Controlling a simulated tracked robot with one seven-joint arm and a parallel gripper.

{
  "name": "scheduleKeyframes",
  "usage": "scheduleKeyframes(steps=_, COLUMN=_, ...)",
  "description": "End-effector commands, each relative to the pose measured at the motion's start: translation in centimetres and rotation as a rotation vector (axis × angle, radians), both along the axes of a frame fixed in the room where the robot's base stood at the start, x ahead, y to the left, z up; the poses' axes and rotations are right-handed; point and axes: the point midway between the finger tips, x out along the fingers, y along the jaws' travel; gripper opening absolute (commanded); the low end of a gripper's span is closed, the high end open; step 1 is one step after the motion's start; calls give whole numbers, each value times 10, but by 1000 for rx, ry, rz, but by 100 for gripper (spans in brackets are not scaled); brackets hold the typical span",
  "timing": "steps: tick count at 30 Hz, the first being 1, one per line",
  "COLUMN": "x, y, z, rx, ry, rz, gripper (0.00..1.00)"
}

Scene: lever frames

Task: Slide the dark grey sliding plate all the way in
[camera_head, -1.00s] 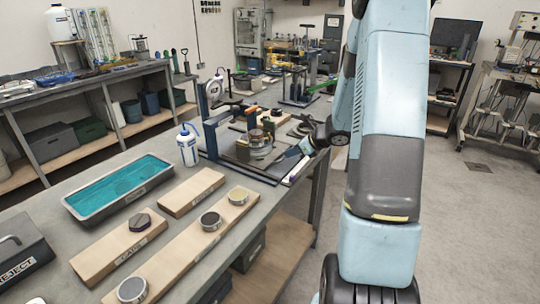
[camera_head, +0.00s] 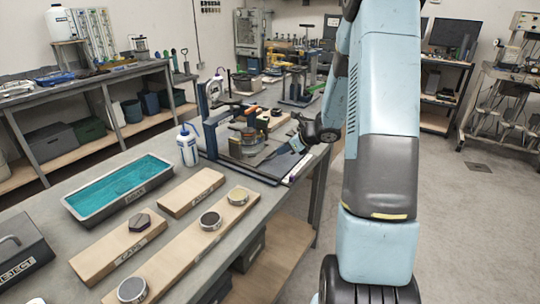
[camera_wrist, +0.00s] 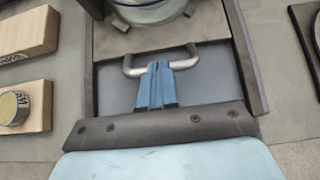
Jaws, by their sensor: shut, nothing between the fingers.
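A round metal vessel (camera_wrist: 143,10) stands beyond the handle, cut off by the picture's top. In the head view my gripper (camera_head: 300,146) is at the right side of the framed fixture (camera_head: 212,138), low over the bench edge. The plate is small and partly hidden there.
Wooden blocks (camera_head: 192,190) and a plank with round metal pieces (camera_head: 210,220) lie on the near bench. A teal-filled tray (camera_head: 80,212) and a white bottle (camera_head: 187,146) stand left of the fixture. Open floor (camera_head: 455,230) lies to the right.

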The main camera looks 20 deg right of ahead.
Motion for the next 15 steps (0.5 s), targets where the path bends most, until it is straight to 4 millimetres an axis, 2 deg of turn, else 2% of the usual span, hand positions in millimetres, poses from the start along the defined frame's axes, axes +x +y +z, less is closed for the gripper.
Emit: scheduleKeyframes(steps=15, x=15, y=12, z=0, rx=-1, ry=1, rz=1, gripper=0)
